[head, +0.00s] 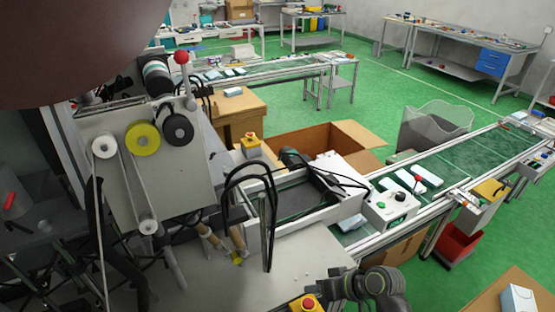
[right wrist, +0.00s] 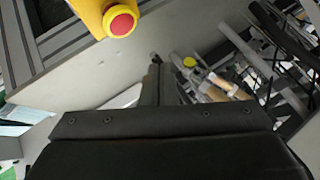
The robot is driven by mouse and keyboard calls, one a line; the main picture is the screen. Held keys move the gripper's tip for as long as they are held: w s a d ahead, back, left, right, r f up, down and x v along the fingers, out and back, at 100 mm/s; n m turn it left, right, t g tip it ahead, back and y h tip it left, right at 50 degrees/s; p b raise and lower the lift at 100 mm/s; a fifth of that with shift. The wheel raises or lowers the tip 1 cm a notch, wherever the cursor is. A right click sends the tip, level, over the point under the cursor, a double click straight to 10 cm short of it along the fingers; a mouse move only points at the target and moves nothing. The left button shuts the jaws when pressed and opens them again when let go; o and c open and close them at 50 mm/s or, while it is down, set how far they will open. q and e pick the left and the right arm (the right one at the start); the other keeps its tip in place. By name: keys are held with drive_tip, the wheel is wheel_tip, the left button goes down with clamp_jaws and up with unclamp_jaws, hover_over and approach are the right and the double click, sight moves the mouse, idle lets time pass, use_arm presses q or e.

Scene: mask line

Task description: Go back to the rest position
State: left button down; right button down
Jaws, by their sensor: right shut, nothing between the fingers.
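My right gripper (head: 338,284) is at the bottom of the head view, over the pale machine table (head: 215,285). In the right wrist view its fingers (right wrist: 158,78) are together with nothing between them. A yellow box with a red stop button (head: 307,303) is just left of and below it in the head view. The same kind of stop button (right wrist: 120,20) shows near the top of the right wrist view, apart from the fingers. My left gripper is not in view.
The mask machine with its rollers (head: 143,139) stands at the left. A black cable loop and upright post (head: 266,232) rise from the table. A conveyor (head: 460,160) with a control box (head: 390,207) runs right. An open cardboard box (head: 360,135) stands behind. Green floor lies beyond.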

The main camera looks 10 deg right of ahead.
drive_tip(key=s+d+r+m+g+h, duration=0.1)
drive_tip(key=s+d+h, duration=0.4)
drive_tip(key=s+d, duration=0.45)
drive_tip(key=s+d+r+m+h, duration=0.15)
drive_tip(key=s+d+h, duration=0.35)
drive_tip(key=s, duration=0.8)
drive_tip(key=d+f+g+y+b, duration=0.2)
drive_tip(key=f+b, duration=0.5)
drive_tip(key=f, duration=2.5)
drive_tip(key=s+f+b, duration=0.2)
drive_tip(key=s+f, duration=0.5)
drive_tip(key=f, duration=0.3)
drive_tip(key=s+f+g+b, duration=0.1)
drive_tip(key=s+f+b, duration=0.2)
drive_tip(key=s+f, duration=0.5)
wheel_tip(320, 180, down, 3)
drive_tip(key=shift+s+a+f+h, duration=0.1)
drive_tip(key=shift+s+a+h, duration=0.1)
drive_tip(key=shift+h, duration=0.1)
